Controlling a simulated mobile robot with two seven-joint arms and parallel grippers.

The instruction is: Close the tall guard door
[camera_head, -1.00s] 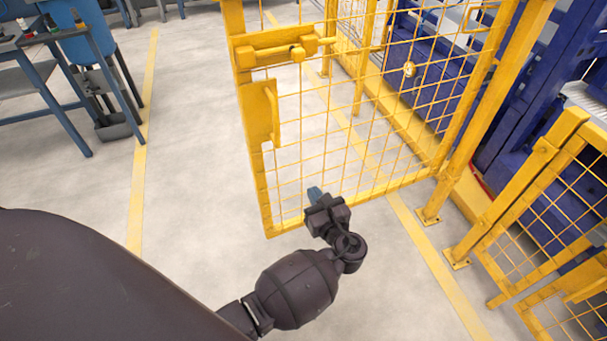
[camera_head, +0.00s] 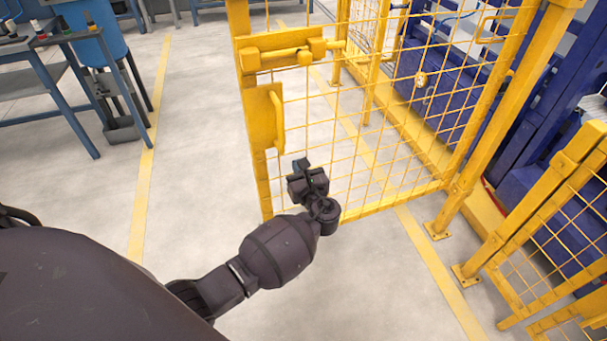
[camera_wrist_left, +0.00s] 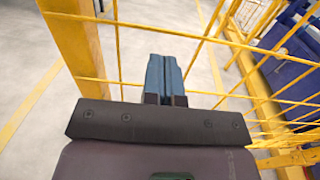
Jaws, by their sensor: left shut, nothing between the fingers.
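The tall guard door (camera_head: 249,139) is a yellow frame with wire mesh, standing open and swung out from its post on the right in the head view. It carries a sliding bolt (camera_head: 290,54) near the middle and a pull handle (camera_head: 278,117) below it on its free edge. My left gripper (camera_head: 301,164) is in front of the mesh, below and right of the handle. In the left wrist view the blue fingers (camera_wrist_left: 165,80) are together and empty, close to the mesh wires; whether they touch is unclear. My right gripper is not in view.
A fixed yellow fence panel (camera_head: 560,220) stands at the right, beyond the doorway gap. Blue machinery (camera_head: 530,130) is behind the door. A blue workbench (camera_head: 75,75) stands at the left. The grey floor (camera_head: 200,110) between bench and door is clear.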

